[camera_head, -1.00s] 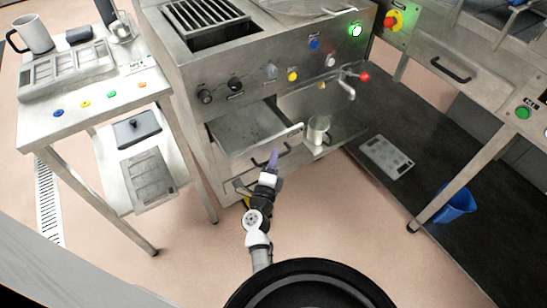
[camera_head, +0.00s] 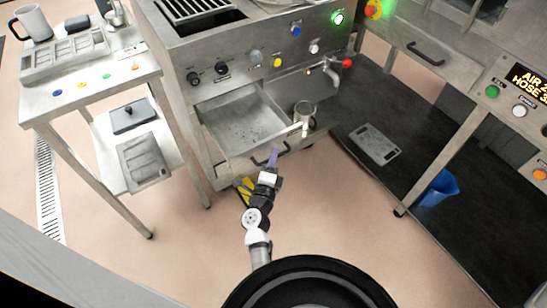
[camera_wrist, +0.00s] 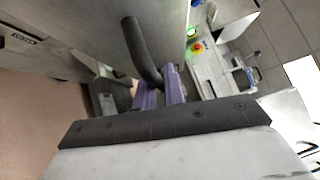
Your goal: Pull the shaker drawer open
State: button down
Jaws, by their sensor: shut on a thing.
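The shaker drawer (camera_head: 238,118) is a grey metal drawer in the front of the steel machine in the head view. The part of the handle between the fingers is partly hidden.
A steel side table (camera_head: 93,82) is at the left. A grey plate (camera_head: 375,144) lies on the dark mat near a blue bin (camera_head: 438,188). Floor before the drawer is clear.

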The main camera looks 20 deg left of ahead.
jog(key=shift+d, duration=0.15)
jog(key=c, duration=1.5)
grip_release()
jog(key=shift+s, duration=0.1)
